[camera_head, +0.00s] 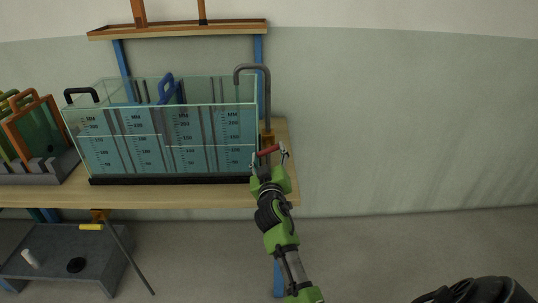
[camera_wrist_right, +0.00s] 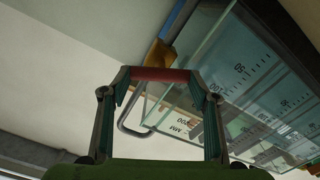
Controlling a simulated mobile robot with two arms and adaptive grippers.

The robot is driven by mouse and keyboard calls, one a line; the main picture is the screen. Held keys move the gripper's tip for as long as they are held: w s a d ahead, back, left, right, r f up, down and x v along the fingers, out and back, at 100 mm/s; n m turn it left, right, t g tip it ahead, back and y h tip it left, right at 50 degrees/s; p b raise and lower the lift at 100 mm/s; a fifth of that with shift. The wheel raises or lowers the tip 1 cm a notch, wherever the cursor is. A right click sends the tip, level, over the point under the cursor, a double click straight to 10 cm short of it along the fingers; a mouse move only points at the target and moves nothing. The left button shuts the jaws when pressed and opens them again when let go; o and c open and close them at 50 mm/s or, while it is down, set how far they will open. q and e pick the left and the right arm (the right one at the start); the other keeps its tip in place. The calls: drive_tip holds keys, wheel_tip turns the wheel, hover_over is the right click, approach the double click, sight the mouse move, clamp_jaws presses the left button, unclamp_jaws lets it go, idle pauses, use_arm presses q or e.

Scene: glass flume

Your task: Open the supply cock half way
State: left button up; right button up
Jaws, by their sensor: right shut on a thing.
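The supply cock has a red lever (camera_head: 267,150) beside the right end of the glass flume (camera_head: 160,140), below the grey bent supply pipe (camera_head: 268,95). My right gripper (camera_head: 269,159) is at the lever, its fingers at the lever's two ends. In the right wrist view the red lever (camera_wrist_right: 160,74) lies across between the fingertips, and the gripper (camera_wrist_right: 157,80) is shut on it. The lever looks roughly crosswise, slightly tilted, in the head view. The cock's body is mostly hidden behind the lever and gripper. My left gripper is not in view.
The flume stands on a wooden bench (camera_head: 150,196) and has a blue gate (camera_head: 169,88) inside. A rack with coloured gates (camera_head: 32,125) stands at the left. A shelf (camera_head: 180,31) hangs above. A grey low table (camera_head: 60,258) is below left. The right side is clear.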

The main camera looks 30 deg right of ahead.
drive_tip(key=shift+n, duration=1.9)
drive_tip(key=o, duration=1.1)
drive_tip(key=v, duration=1.2)
drive_tip(key=shift+w, duration=0.1)
